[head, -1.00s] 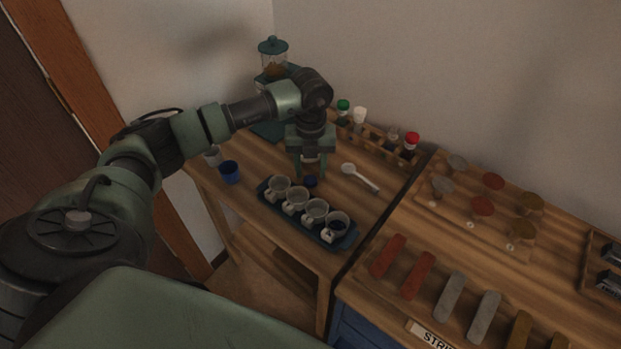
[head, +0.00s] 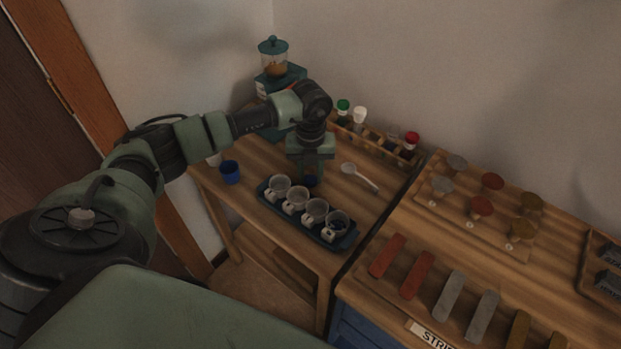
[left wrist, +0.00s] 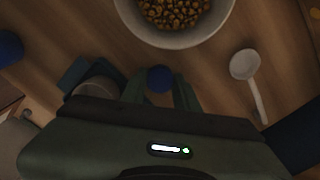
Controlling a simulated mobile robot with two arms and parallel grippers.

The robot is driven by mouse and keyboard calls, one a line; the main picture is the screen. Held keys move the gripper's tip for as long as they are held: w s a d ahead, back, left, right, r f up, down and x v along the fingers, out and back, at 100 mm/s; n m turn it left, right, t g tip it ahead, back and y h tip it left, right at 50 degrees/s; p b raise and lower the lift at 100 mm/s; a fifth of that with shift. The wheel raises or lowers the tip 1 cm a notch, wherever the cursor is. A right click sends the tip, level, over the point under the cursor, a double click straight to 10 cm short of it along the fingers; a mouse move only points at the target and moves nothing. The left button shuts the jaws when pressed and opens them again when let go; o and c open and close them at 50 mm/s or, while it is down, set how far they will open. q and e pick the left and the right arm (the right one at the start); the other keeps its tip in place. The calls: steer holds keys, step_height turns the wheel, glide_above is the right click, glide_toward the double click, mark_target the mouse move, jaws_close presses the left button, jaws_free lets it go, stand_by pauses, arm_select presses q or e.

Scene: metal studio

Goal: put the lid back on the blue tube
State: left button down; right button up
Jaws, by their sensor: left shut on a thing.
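A small dark blue lid (head: 311,181) is at table level just behind the cup tray. In the left wrist view the lid (left wrist: 160,78) sits between the two fingertips. My left gripper (head: 310,176) points down and is shut on it. A rack (head: 372,142) at the back holds tubes with green, white and red caps. Between the white and red caps, a tube top (head: 392,136) shows no bright cap; its colour is too small to tell. My right gripper is not in view.
A white spoon (head: 359,176) lies to the right, a blue cup (head: 230,172) to the left. A bowl of brown beans (left wrist: 180,38) is close by. A grinder (head: 273,62) stands behind.

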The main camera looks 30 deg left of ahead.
mark_target(311, 179)
arm_select(q)
steer(key=shift+r, duration=0.1)
step_height(311, 179, up, 20)
steer(key=b, duration=0.1)
stand_by(0.4)
